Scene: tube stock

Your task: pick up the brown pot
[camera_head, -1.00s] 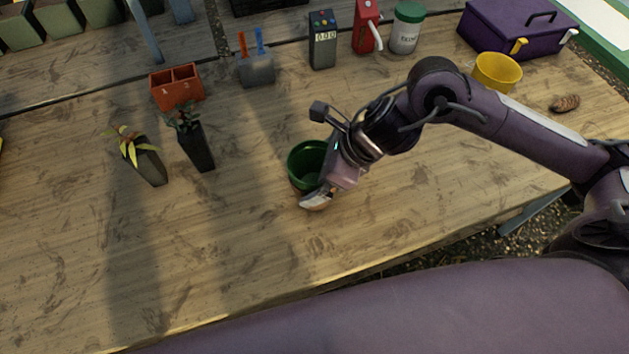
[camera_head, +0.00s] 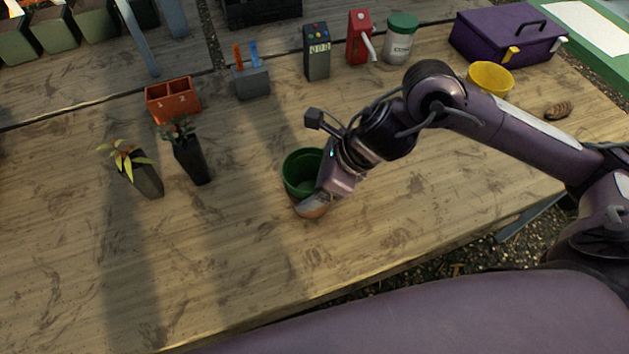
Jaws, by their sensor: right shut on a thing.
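A small brown, rounded thing (camera_head: 311,207), which I take to be the brown pot, shows at the fingertips of my right gripper (camera_head: 318,200). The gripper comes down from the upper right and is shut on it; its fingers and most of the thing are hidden. A green pot (camera_head: 298,176) stands upright just behind and to the left, its right side covered by the gripper. I cannot tell if the two touch, or whether the brown thing is clear of the table. My left gripper is not in view.
Two dark potted plants (camera_head: 193,160) (camera_head: 146,178) stand to the left. An orange divided tray (camera_head: 172,100), a grey meter (camera_head: 316,62), a yellow pot (camera_head: 491,78) and a purple toolbox (camera_head: 509,38) stand farther back. The front of the wooden table (camera_head: 240,255) is clear.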

